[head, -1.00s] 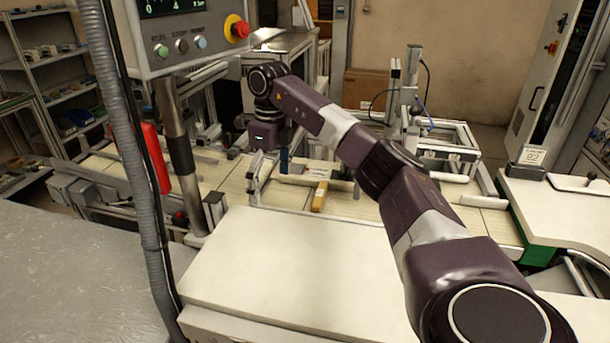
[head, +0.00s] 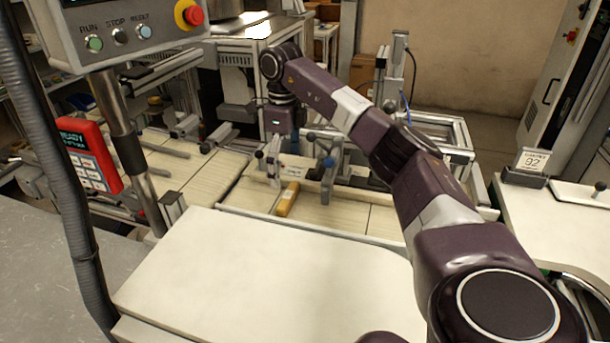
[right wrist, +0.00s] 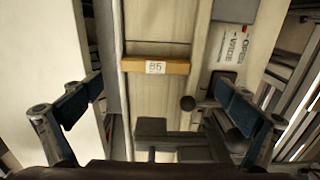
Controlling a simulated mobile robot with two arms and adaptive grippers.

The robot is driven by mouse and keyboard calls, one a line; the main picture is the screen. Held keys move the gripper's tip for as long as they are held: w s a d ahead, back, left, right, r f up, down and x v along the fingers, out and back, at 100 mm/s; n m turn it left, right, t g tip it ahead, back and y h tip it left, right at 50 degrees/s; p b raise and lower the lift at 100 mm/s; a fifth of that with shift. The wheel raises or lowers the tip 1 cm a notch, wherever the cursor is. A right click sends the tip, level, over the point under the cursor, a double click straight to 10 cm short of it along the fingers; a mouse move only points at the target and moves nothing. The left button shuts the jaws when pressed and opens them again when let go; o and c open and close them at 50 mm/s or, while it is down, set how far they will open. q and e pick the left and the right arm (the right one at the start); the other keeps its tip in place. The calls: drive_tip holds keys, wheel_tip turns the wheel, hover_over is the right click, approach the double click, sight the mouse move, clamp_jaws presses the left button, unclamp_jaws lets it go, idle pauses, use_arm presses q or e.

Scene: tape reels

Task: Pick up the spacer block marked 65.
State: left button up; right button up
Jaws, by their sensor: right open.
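The spacer block is a yellow-orange bar (head: 287,199) lying on the pale slatted conveyor surface in the head view. In the right wrist view the block (right wrist: 155,66) lies crosswise with a small white label; its first digit is blurred, so it could read 65 or 85. My right gripper (head: 299,177) is open and empty, just beyond the block in the head view. In the right wrist view its two blue-padded fingers (right wrist: 160,95) stand wide apart, with the block between and ahead of them, not touched. My left gripper is out of view.
A metal rail runs along the conveyor (head: 345,217) beside the block. A dark clamp with a round knob (right wrist: 188,103) and a printed card (right wrist: 229,45) are near the right finger. A control panel (head: 120,30) hangs at upper left. The pale worktop (head: 260,275) in front is clear.

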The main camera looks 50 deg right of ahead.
drive_tip(key=f, duration=0.1)
drive_tip(key=a+f, duration=0.1)
drive_tip(key=f, duration=0.1)
drive_tip(key=shift+s+f+p, duration=0.1)
drive_tip(key=shift+f+p, duration=0.1)
drive_tip(key=shift+p, duration=0.2)
drive_tip(key=f, duration=0.3)
drive_tip(key=shift+s+d+f+p, duration=0.2)
drive_tip(key=shift+s+d+p, duration=0.15)
drive_tip(key=shift+s+p, duration=0.05)
drive_tip(key=shift+f, duration=0.25)
drive_tip(key=shift+w+a, duration=0.1)
drive_tip(key=c, duration=0.8)
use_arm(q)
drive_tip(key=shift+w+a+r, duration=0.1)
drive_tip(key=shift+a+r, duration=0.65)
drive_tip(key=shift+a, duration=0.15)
use_arm(e)
drive_tip(key=shift+c, duration=0.8)
wheel_tip(320, 180, up, 11)
drive_tip(key=b, duration=0.1)
use_arm(q)
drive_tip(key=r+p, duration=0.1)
drive_tip(key=p, duration=0.1)
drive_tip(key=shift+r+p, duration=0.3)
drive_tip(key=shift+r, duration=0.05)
use_arm(e)
wheel_tip(320, 180, up, 9)
hover_over(288, 195)
drive_tip(key=shift+f, duration=0.1)
